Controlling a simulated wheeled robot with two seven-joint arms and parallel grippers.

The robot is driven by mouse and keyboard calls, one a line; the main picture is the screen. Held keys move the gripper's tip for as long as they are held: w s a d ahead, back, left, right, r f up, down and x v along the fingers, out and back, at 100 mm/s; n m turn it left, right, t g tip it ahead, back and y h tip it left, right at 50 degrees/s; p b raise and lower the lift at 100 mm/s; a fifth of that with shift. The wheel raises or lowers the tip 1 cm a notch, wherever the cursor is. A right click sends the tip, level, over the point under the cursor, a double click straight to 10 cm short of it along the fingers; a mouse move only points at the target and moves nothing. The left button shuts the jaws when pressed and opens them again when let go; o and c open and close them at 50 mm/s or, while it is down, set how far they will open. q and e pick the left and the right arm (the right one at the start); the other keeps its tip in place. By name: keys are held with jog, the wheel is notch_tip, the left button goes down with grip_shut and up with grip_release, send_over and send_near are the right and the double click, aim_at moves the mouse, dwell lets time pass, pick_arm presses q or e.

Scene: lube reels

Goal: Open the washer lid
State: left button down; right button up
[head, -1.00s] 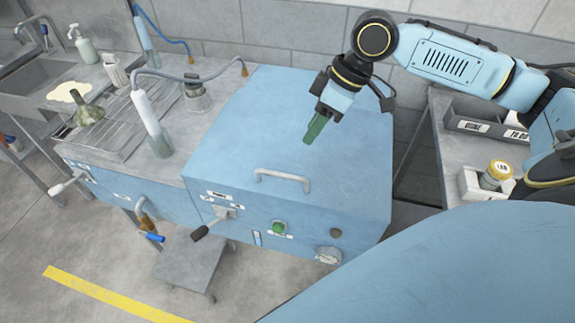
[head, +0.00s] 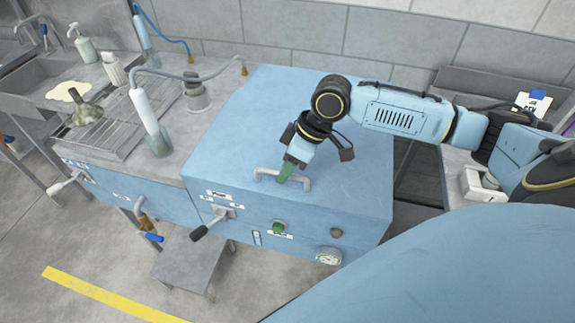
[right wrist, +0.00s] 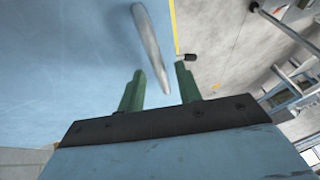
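The blue washer lid (head: 346,180) is down on the washer, with a grey bar handle (head: 262,173) near its front edge. My right gripper (head: 285,178) is at the handle, reaching down from above. In the right wrist view its two green fingers (right wrist: 161,84) are apart, and the handle (right wrist: 150,42) passes between them lengthwise. I cannot tell whether a finger touches the handle. The right gripper hides part of the handle in the head view. My left gripper is not in view.
A steel counter (head: 175,141) with bottles and a drain rack adjoins on the left. A grey bench stands on the right, and a wall is behind.

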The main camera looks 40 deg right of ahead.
grip_shut()
jog(key=shift+r, duration=0.15)
